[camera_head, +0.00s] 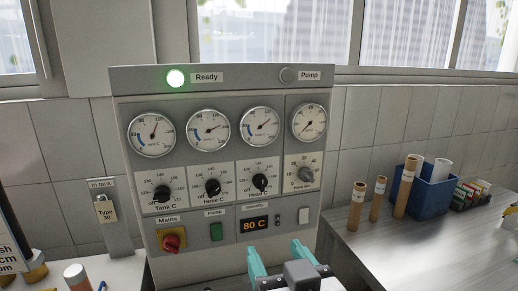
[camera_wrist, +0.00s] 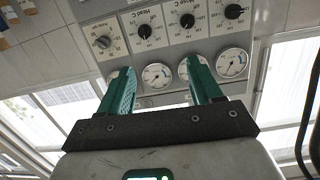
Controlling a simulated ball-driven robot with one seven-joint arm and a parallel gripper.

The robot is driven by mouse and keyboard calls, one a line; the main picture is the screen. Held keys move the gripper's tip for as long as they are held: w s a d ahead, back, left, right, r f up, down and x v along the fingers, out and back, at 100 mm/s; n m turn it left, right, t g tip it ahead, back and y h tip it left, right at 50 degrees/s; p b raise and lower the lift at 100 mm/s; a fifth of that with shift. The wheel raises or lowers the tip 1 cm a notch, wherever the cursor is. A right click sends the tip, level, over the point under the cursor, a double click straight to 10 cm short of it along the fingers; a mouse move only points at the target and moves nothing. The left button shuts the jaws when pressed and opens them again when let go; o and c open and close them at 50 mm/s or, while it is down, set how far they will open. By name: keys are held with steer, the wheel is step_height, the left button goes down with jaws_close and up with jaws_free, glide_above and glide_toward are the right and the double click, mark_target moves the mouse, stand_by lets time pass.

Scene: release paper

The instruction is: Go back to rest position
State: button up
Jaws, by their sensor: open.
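My gripper (camera_head: 283,259) is at the bottom of the head view, in front of the lower part of a grey control panel (camera_head: 218,173). Its two teal fingers stand apart with nothing between them. In the wrist view the open fingers (camera_wrist: 155,90) point toward the panel's dials and knobs, which appear upside down there. I cannot tell whether a finger touches the panel. The panel has a lit green Ready lamp (camera_head: 176,78), an unlit Pump lamp (camera_head: 287,75), several round gauges, several black knobs, a red Mains switch (camera_head: 172,242) and a display (camera_head: 255,225) reading 80 C.
On the right a metal counter (camera_head: 385,252) holds cardboard tubes (camera_head: 356,205), a blue bin (camera_head: 432,188) and a rack of small coloured items (camera_head: 469,196). On the left hang a padlock and tag (camera_head: 105,210). Windows and a tiled wall are behind.

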steer(key=s+d+f+m+g+h, duration=0.1)
steer(key=s+d+f+g+h, duration=0.2)
steer(key=d+f, duration=0.75)
steer(key=s+d+f+g+h, duration=0.1)
steer(key=s+d+f+g, duration=0.3)
steer(key=d+f, duration=0.65)
steer(key=s+d+f+m+g+b, duration=0.1)
steer(key=s+f+g+b, duration=0.3)
steer(key=s+f, duration=0.6)
steer(key=s+d+f+g+b, duration=0.2)
steer(key=s+f+b, duration=0.4)
steer(key=f, duration=1)
steer(key=s+g, duration=0.1)
steer(key=s, duration=0.2)
steer(key=shift+s+d+f+m+g, duration=0.25)
steer(key=shift+s+f+m+g, duration=0.1)
steer(key=shift+f+m+g, duration=0.05)
